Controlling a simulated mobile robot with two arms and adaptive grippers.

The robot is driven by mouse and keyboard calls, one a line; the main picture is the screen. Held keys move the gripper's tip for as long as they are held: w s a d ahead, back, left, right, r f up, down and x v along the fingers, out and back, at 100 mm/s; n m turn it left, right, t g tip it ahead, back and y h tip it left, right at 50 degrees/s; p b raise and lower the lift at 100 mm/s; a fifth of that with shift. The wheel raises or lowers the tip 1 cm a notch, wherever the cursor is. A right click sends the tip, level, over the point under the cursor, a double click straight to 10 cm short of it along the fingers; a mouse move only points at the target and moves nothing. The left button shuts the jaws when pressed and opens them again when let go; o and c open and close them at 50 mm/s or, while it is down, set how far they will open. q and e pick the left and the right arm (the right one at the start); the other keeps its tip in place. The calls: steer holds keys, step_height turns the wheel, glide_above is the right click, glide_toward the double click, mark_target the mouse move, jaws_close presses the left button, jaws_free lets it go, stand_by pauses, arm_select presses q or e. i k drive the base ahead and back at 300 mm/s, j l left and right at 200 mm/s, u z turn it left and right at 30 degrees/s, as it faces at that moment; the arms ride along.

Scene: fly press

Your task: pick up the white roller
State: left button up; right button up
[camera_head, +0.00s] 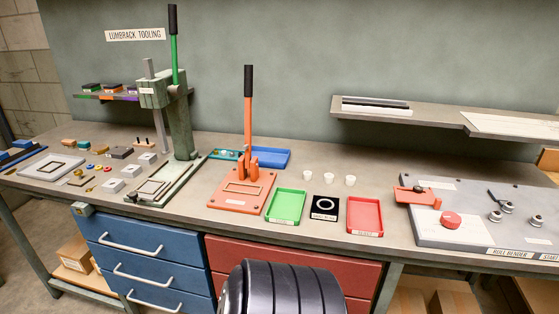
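Three small white round pieces stand on the grey bench: a left one (308,175), a middle one (330,177) and a right one (350,180). They look like short cylinders or cups, standing apart in a row behind the green tray, black card and red tray. I cannot tell which of them, if any, is the white roller. Metallic rollers (508,207) show on the grey plate at the right; they look silver rather than white. Neither of my grippers is in view.
An orange lever press (243,192) and a tall green press (178,120) stand left. A shelf (440,116) overhangs the back right.

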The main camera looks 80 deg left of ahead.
mark_target(307, 176)
steer(key=u, duration=2.5)
